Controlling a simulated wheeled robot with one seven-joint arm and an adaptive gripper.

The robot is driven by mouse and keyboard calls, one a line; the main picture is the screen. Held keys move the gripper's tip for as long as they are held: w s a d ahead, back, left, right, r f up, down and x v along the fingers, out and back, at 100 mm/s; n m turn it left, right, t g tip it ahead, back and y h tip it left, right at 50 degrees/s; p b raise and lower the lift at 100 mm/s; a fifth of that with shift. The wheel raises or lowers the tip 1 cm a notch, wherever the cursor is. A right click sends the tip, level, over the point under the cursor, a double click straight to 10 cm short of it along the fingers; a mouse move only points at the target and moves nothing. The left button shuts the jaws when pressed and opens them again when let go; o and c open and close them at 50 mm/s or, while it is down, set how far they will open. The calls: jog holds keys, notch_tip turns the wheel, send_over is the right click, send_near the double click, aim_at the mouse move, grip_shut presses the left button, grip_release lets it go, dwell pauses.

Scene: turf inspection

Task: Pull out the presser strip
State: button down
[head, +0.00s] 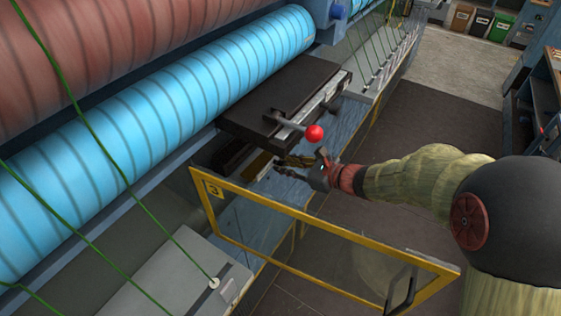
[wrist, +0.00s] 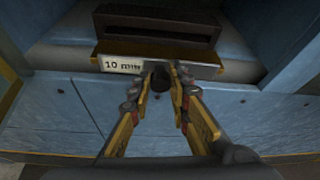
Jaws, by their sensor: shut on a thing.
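The presser strip (wrist: 210,70) shows in the wrist view as a brass-coloured bar with a white plate marked 10 on its front, below a dark slot. In the head view its brass part (head: 259,164) lies in the opening under the black block. My gripper (wrist: 163,78) is shut on a dark knob (wrist: 161,82) at the middle of the strip's front, one finger on each side. In the head view my gripper (head: 284,166) reaches in from the right, at the strip's outer end. The fingers hide part of the knob.
A black block (head: 283,92) with a red-ball lever (head: 314,133) sits just above my gripper. A yellow-framed clear door (head: 325,250) marked 3 stands open in front. Dark floor is free at right.

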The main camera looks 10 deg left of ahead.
jog(key=s+d, duration=0.2)
jog(key=d, duration=0.4)
jog(key=shift+s+d, duration=0.2)
jog(key=shift+s, duration=0.15)
dwell(0.5)
